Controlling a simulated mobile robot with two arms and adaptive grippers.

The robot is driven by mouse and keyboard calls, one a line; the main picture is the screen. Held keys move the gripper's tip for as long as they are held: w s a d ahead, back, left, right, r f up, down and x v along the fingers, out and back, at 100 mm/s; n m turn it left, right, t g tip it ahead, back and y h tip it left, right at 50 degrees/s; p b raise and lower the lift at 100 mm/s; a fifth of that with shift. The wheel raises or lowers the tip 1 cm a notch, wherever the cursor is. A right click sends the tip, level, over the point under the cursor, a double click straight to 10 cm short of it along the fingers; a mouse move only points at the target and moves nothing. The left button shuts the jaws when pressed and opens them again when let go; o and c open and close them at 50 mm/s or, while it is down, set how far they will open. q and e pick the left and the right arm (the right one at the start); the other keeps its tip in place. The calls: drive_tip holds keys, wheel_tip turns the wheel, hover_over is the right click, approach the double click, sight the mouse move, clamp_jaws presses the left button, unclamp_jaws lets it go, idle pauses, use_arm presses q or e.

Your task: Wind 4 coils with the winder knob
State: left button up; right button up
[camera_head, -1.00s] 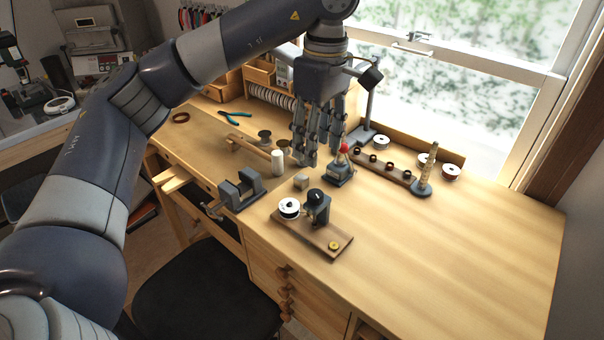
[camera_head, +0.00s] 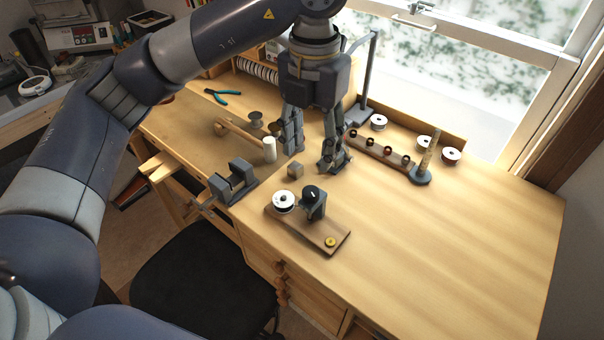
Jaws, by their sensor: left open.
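The winder is a wooden board (camera_head: 290,222) on the bench, with a white spool (camera_head: 283,201), a dark upright block with a black knob (camera_head: 312,191) and a yellow disc (camera_head: 330,242). My left gripper (camera_head: 311,157) points down behind the winder, its fingers spread wide and nothing visible between them. It is apart from the knob in the picture. Dark rings, apparently coils, sit on a wooden rack (camera_head: 370,149) to the right of the gripper. A small dark device is mostly hidden behind the right finger. My right gripper is out of view.
A grey vise (camera_head: 232,183) stands on the bench's front edge. White spools line the window side. The bench's right half (camera_head: 460,245) is clear.

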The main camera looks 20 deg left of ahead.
sight(310, 191)
use_arm(q)
wheel_tip(310, 191, down, 11)
drive_tip(key=shift+s+r+p, duration=0.1)
drive_tip(key=shift+p, duration=1.05)
drive_tip(key=c, duration=1)
